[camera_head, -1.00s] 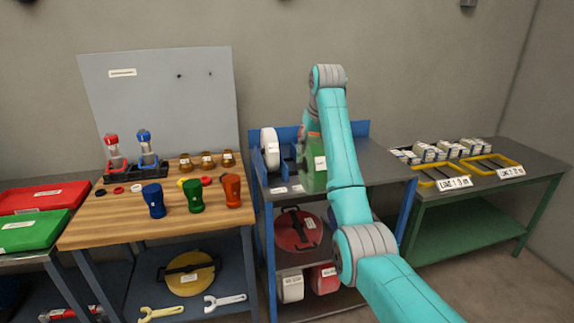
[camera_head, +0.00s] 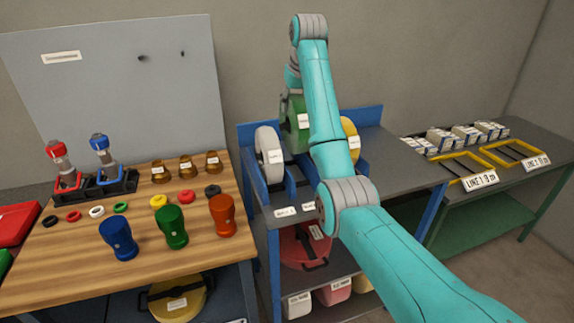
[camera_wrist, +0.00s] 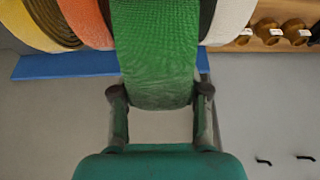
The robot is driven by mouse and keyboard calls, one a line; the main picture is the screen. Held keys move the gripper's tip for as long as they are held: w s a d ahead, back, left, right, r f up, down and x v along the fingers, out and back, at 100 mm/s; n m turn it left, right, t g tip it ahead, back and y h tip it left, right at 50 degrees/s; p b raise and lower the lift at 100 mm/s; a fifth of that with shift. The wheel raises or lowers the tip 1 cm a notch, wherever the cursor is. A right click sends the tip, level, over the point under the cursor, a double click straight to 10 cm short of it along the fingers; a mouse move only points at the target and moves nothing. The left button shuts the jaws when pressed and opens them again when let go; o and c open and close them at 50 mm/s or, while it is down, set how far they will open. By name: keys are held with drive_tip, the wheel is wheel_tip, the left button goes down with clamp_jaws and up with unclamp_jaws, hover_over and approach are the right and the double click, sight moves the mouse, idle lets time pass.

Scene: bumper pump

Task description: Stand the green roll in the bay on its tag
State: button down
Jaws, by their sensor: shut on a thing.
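The green roll (camera_head: 294,128) stands upright, a white label on its side, between the white roll (camera_head: 268,157) and the yellow roll (camera_head: 351,142) in the head view. My gripper (camera_wrist: 160,92) is shut on the green roll (camera_wrist: 155,50), one finger on each side of its rim. In the head view my arm hides the gripper and part of the roll. An orange roll (camera_wrist: 89,22) shows beside it in the wrist view. White tags (camera_head: 285,212) sit on the shelf's front edge; their writing is unreadable. I cannot tell whether the green roll touches the bay floor.
Blue dividers (camera_head: 289,178) separate the bays. A wooden bench (camera_head: 70,250) with coloured cups and rings stands left. A dark table (camera_head: 515,150) with yellow frames stands right. The grey shelf top (camera_head: 400,165) right of the rolls is largely clear.

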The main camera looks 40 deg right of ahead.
sight(293, 132)
drive_tip(key=shift+w+d, duration=0.1)
drive_tip(key=shift+w, duration=0.2)
drive_tip(key=shift+f, duration=4.85)
drive_tip(key=c, duration=0.6)
unclamp_jaws()
drive_tip(key=shift+f, duration=0.2)
drive_tip(key=shift+r, duration=0.1)
